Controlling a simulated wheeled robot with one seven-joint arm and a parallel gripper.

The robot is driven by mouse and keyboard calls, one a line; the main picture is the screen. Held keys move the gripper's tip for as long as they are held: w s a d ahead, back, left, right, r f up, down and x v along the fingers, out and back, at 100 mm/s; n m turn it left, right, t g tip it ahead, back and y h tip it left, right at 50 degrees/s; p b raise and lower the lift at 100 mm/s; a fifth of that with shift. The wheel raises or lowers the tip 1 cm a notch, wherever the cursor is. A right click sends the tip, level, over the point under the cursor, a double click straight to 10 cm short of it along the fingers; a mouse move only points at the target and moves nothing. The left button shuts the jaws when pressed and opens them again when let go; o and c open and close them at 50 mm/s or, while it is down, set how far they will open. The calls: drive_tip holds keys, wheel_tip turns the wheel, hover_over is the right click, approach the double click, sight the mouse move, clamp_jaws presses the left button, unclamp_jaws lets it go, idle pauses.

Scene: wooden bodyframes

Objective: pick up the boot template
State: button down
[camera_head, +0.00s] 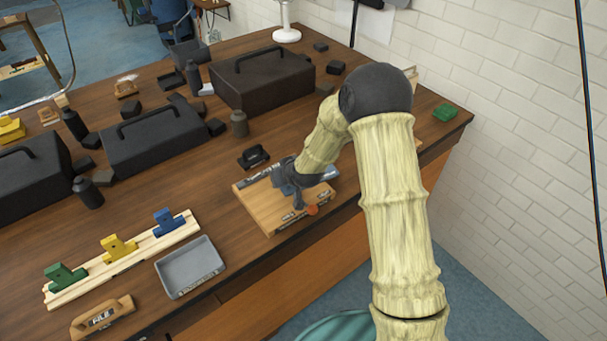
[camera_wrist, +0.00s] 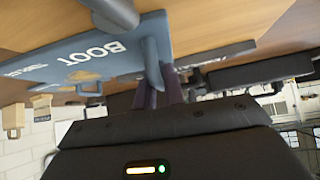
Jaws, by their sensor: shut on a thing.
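The boot template (camera_wrist: 60,64) is a flat blue-grey plate with the white word BOOT, large and tilted in the wrist view. A blue-grey upright grip stands on it. My gripper (camera_wrist: 162,82) is shut on this grip, its dark fingers touching it. In the head view my gripper (camera_head: 292,196) is low over a light wooden board (camera_head: 262,212) near the table's front edge. A bit of blue (camera_head: 332,173) shows beside my wrist there; most of the template is hidden by my arm. I cannot tell whether it touches the board.
A grey tray (camera_head: 190,266) and a rail (camera_head: 125,258) with green, yellow and blue clamps lie to the left. A black stapler-like thing (camera_head: 253,157) sits just behind the board. Dark toolboxes (camera_head: 262,80) fill the back. A white brick wall (camera_head: 510,100) stands at the right.

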idle(0.7)
drive_tip(key=shift+w+r, duration=0.1)
drive_tip(key=shift+r, duration=0.05)
drive_tip(key=shift+r, duration=0.1)
drive_tip(key=shift+r, duration=0.2)
wheel_tip(320, 180, up, 9)
drive_tip(key=shift+r+b, duration=0.1)
drive_tip(key=shift+b, duration=0.85)
